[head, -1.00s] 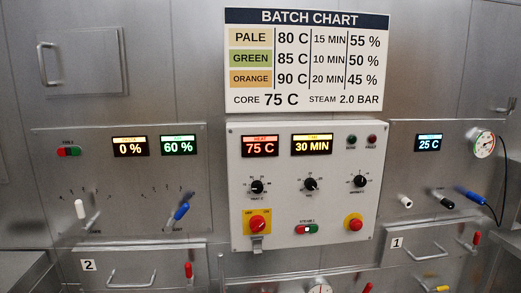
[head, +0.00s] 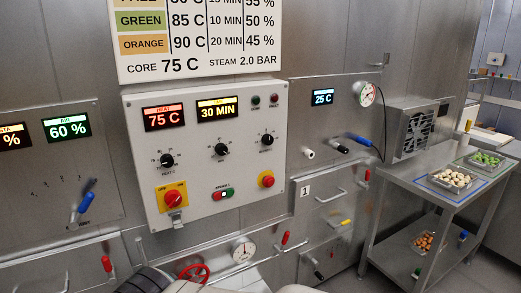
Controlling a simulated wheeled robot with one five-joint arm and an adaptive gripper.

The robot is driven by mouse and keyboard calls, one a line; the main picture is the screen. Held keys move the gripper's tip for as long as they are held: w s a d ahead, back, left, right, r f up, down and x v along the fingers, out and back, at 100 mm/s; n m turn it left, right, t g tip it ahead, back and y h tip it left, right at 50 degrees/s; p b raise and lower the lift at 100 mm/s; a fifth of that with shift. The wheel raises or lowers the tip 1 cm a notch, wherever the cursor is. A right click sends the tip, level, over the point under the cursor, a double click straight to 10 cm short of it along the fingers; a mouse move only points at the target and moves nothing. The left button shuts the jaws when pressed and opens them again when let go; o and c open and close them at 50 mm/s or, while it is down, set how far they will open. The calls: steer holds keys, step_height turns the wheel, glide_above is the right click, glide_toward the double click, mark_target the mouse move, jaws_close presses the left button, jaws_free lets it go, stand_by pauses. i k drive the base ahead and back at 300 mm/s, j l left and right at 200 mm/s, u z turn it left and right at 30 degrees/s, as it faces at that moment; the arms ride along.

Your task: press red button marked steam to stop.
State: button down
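The small red and green push-button pair (head: 223,193) sits low in the middle of the white control panel (head: 270,215). Nothing touches the buttons. My gripper is not recognizable in this view.
The panel shows a 75 C display (head: 164,117) and a 30 MIN display (head: 217,109). Below are a pressure gauge (head: 243,250) and a red handwheel (head: 193,272). A metal table (head: 410,165) with food trays stands at the right. Levers and drawer handles stick out around the panel.

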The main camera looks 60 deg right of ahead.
mark_target(217, 196)
steer(key=z, duration=1.6)
